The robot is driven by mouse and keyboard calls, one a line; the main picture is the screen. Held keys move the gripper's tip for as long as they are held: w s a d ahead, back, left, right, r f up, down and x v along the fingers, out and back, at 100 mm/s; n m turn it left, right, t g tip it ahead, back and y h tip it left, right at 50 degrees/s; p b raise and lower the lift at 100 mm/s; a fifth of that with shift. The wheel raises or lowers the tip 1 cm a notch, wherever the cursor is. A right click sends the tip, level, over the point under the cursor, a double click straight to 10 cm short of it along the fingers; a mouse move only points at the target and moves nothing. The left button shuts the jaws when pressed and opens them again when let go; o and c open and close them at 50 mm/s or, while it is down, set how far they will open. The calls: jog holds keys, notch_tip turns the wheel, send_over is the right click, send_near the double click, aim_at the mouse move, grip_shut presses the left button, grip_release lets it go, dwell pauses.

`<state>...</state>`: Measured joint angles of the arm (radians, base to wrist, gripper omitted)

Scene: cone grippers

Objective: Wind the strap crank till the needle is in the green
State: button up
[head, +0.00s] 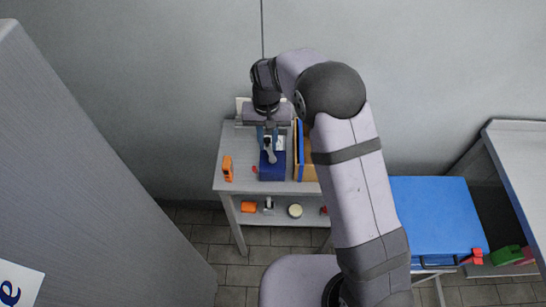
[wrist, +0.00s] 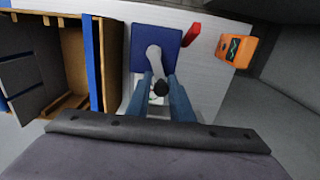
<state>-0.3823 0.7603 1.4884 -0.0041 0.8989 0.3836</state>
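A blue box (head: 272,172) on the small grey table carries a pale grey crank arm (head: 270,153). The wrist view shows the box (wrist: 139,48) and the crank arm (wrist: 154,58), which ends in a black knob (wrist: 160,88). My gripper (head: 267,138) reaches down over the crank. In the wrist view its two blue fingers (wrist: 160,84) stand on either side of the knob. I cannot tell whether they touch it. A pale patch shows between the fingers behind the knob, mostly hidden. I cannot make out a needle or a green zone on the box.
An orange device (head: 227,168) with a dark screen stands at the table's left, near a small red object (wrist: 193,34). A wooden organiser (wrist: 82,62) stands close on the crank's other side. A lower shelf holds small items, including a round tin (head: 295,211). A blue case (head: 435,215) is at right.

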jog(key=shift+w+d+r+p, duration=0.3)
jog(key=shift+d+r, duration=0.15)
jog(key=shift+r, duration=0.15)
jog(key=shift+c, duration=0.5)
jog(key=shift+o, duration=0.2)
jog(key=shift+d, duration=0.1)
jog(key=shift+d, duration=0.3)
jog(key=o, duration=0.9)
jog(key=shift+w+f, duration=0.1)
jog(key=shift+c, duration=0.2)
notch_tip(320, 180, up, 8)
jog(key=p, duration=0.6)
